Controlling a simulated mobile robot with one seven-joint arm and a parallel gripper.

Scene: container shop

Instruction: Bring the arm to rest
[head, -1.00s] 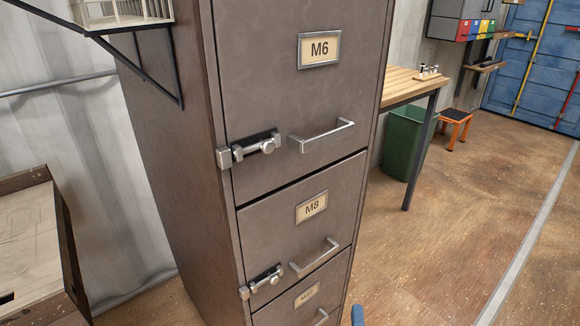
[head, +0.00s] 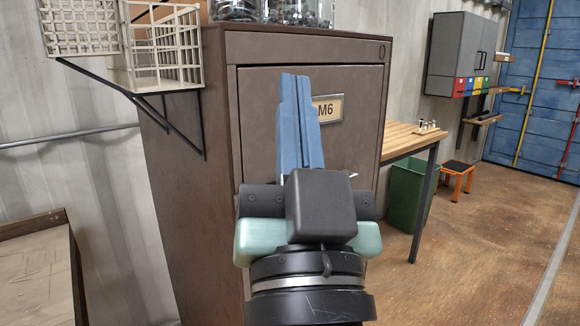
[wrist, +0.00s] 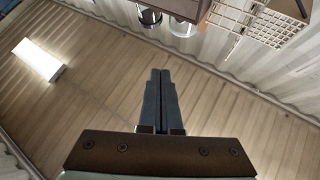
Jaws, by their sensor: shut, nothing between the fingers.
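My gripper (head: 297,82) is raised in front of the brown filing cabinet (head: 185,150) in the head view. Its two blue fingers point up and lie together with nothing between them. It covers part of the M6 drawer (head: 362,90) and its handle and latch; the lower drawers are hidden behind my arm. In the wrist view the shut fingers (wrist: 160,75) point toward the ceiling (wrist: 90,95), with clear space around them.
A white wire basket (head: 165,50) sits on a wall bracket left of the cabinet. Glass jars (head: 290,12) stand on the cabinet top. A wooden workbench (head: 405,140), green bin (head: 405,185) and orange stool (head: 458,175) are at right. The floor (head: 450,260) at right is clear.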

